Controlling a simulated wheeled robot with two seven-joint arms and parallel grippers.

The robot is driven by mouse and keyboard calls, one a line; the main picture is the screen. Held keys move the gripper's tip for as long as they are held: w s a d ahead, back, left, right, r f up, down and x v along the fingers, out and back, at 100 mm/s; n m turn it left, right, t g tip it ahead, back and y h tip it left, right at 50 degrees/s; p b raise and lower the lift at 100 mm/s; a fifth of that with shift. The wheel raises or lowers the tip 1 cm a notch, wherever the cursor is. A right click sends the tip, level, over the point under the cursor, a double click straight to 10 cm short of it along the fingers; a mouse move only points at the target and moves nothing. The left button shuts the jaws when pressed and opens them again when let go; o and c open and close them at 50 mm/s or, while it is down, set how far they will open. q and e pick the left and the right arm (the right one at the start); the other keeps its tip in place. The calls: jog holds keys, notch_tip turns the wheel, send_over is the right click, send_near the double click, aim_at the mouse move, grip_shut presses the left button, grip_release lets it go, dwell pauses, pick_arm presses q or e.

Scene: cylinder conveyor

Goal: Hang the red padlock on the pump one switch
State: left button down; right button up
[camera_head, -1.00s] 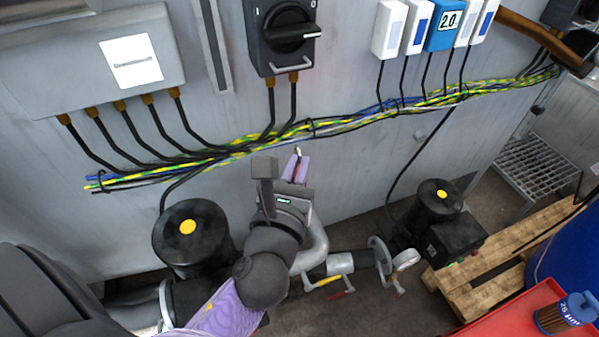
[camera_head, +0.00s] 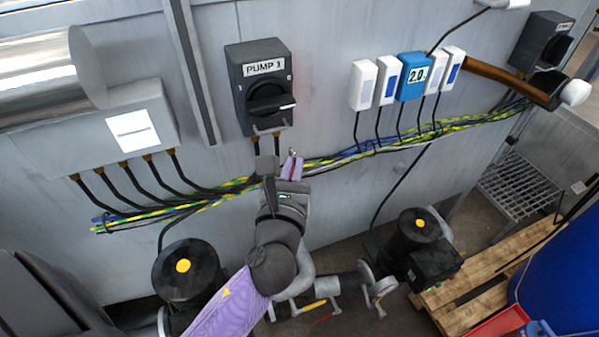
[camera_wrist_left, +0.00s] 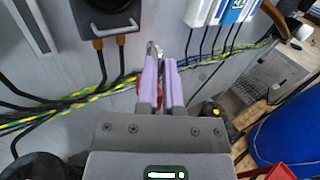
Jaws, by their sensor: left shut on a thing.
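The pump one switch (camera_head: 272,70) is a dark grey box labelled PUMP 1 on the grey wall, with a black rotary handle lying roughly level. Its lower part shows at the top of the left wrist view (camera_wrist_left: 106,16). My left gripper (camera_head: 292,167) has purple fingers and is just below and right of the switch, apart from it. It is shut on the red padlock (camera_wrist_left: 160,92); only a narrow strip of red shows between the fingers. The silver shackle (camera_wrist_left: 153,48) sticks out past the fingertips. My right gripper is not in view.
A yellow-green cable bundle (camera_head: 345,157) runs along the wall behind the gripper. A junction box (camera_head: 95,120) is at left; white and blue modules (camera_head: 411,76) are right of the switch. Black pumps stand below, one at left (camera_head: 187,270), one at right (camera_head: 420,232).

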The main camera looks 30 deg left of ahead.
aim_at(273, 131)
pick_arm(q)
jog(key=w+a+p, duration=0.1)
jog(key=w+a, duration=0.3)
jog(key=a, duration=0.1)
jog(key=shift+w, duration=0.25)
jog(key=shift+a, duration=0.1)
jog(key=shift+r+p, duration=0.1)
jog(key=shift+p, duration=0.25)
dwell(0.5)
jog(key=shift+w+a, duration=1.3)
jog(key=shift+a, duration=0.2)
jog(key=shift+f, duration=0.25)
